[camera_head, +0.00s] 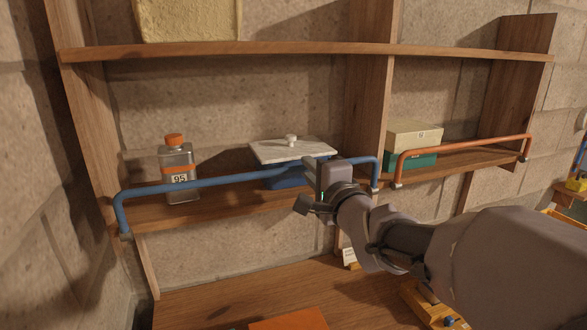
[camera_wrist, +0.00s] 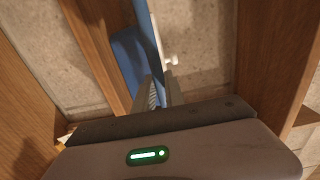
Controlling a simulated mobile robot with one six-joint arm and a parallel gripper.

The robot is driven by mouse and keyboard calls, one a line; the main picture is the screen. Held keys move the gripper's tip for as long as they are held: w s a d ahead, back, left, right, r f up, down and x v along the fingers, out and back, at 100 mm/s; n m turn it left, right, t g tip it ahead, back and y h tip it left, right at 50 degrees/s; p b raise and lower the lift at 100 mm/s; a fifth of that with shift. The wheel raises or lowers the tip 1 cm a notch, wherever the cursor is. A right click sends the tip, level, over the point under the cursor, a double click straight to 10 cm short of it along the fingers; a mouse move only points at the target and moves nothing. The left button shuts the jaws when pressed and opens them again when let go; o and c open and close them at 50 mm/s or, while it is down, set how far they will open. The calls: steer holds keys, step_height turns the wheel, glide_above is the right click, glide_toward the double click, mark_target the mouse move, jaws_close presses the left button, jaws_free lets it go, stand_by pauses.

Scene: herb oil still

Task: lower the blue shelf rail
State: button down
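The blue shelf rail (camera_head: 228,182) runs along the front of the left shelf bay in the head view, its ends bent down at both sides. It slopes up to the right in the picture. My gripper (camera_head: 308,191) is at the rail, right of its middle. In the wrist view, the rail (camera_wrist: 147,42) runs down towards the gap between my two fingers (camera_wrist: 162,88), one on each side of its line. Whether the fingers touch it is unclear. My gripper hides a short stretch of the rail in the head view.
Behind the rail are a bottle marked 95 (camera_head: 178,184) and a blue item (camera_head: 287,182) with a pale lid (camera_head: 290,150) and knob. An orange rail (camera_head: 465,145) fronts the right bay, which holds boxes (camera_head: 413,139). A wooden post (camera_head: 368,105) stands close to my gripper.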

steer(key=shift+s+r, duration=0.1)
steer(key=shift+r, duration=0.1)
steer(key=s+d+f+b, duration=0.2)
steer(key=s+f+b, duration=0.4)
steer(key=s+f, duration=0.1)
steer(key=shift+s+d+f, duration=0.2)
steer(key=shift+s+f, duration=0.05)
steer(key=shift+s, duration=0.45)
steer(key=c, duration=1.2)
jaws_free()
steer(key=shift+w, duration=0.15)
steer(key=shift+o, duration=0.2)
